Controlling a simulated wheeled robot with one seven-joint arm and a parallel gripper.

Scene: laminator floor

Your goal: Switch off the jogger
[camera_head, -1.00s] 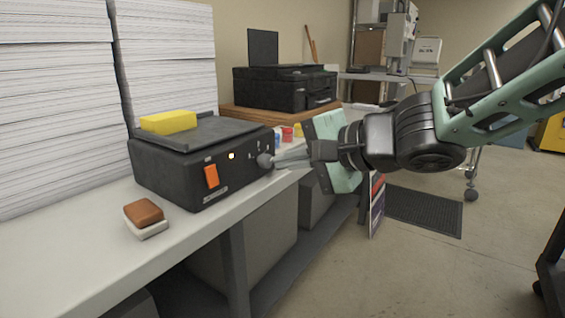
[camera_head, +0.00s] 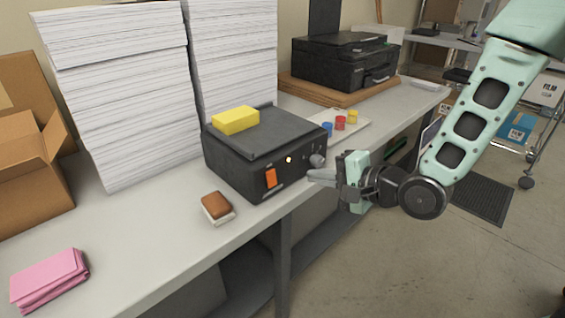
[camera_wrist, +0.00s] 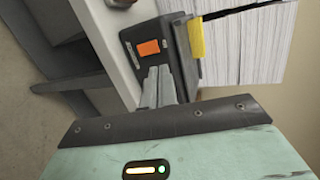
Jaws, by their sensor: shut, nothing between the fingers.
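The jogger (camera_head: 235,160) is a black box with a sloped dark top on the bench. Its front has an orange switch (camera_head: 271,177), a small lit yellowish lamp (camera_head: 289,159) and a grey knob (camera_head: 317,160). My gripper (camera_head: 312,175) is shut and empty, its fingertips just below the knob and right of the orange switch; I cannot tell whether they touch the panel. In the wrist view the shut fingers (camera_wrist: 158,85) point at the jogger's front, with the orange switch (camera_wrist: 149,48) beyond them. The knob does not show there.
A yellow block (camera_head: 236,121) lies on the jogger. A brown-and-white block (camera_head: 217,208) sits in front of it. Tall paper stacks (camera_head: 125,95) stand behind; small coloured pots (camera_head: 340,122) and a black printer (camera_head: 345,62) are to the right. Pink pads (camera_head: 48,281) lie front left.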

